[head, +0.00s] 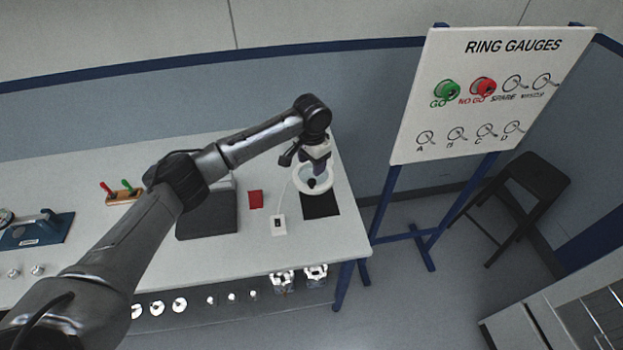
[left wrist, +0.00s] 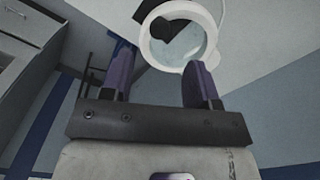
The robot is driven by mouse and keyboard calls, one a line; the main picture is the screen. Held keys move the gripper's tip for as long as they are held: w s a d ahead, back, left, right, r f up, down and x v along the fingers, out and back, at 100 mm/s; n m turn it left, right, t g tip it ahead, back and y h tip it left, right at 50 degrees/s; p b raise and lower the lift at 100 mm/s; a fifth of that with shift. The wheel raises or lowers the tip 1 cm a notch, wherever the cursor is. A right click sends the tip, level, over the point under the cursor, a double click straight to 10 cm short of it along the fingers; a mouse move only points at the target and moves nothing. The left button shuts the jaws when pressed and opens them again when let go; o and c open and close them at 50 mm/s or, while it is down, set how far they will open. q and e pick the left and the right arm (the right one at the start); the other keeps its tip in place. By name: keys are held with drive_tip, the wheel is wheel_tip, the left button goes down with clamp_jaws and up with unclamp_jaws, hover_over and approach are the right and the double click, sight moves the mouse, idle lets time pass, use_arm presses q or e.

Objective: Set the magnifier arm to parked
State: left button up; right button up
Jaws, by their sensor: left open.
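The magnifier (head: 299,185) is a white ring with a clear lens, over the right end of the workbench. My left gripper (head: 318,163) is at the ring's upper edge in the head view. In the left wrist view the purple fingers (left wrist: 160,78) are spread apart. The magnifier ring (left wrist: 152,52) shows beyond them, with its lower rim close to the right fingertip. I cannot tell if they touch. My right gripper is not in view.
A black mat (head: 321,207) lies under the magnifier, beside a white switch box (head: 279,226) with a cable. A red block (head: 256,199) and a dark grey plate (head: 207,222) lie to the left. A ring gauge board (head: 470,125) stands to the right of the workbench (head: 345,245).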

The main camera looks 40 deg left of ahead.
sight(312, 181)
use_arm(q)
wheel_tip(312, 181, down, 8)
drive_tip(key=shift+r, duration=0.2)
drive_tip(key=shift+c, duration=0.4)
clamp_jaws()
idle(0.4)
